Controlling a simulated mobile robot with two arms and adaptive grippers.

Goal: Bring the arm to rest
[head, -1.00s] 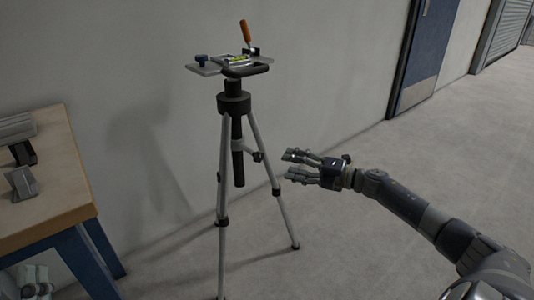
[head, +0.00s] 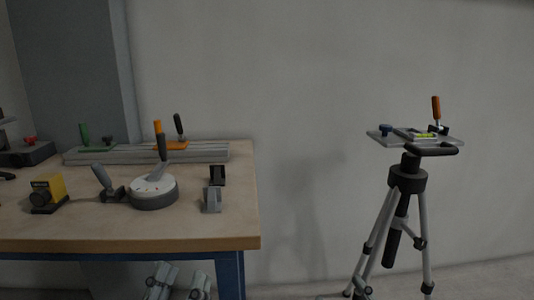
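My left gripper (head: 181,279) shows at the bottom edge of the head view, in front of and below the workbench. Its two grey fingers are apart with nothing between them, so it is open and empty. Its palm and the rest of the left arm are cut off by the frame. My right gripper and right arm are out of view.
A workbench (head: 240,215) at left holds a grey rail (head: 100,156) with clamps, a round dial base (head: 153,193), a yellow-black device (head: 48,192) and small blocks (head: 212,199). A tripod (head: 408,180) with a plate and level stands at right. Floor between them looks clear.

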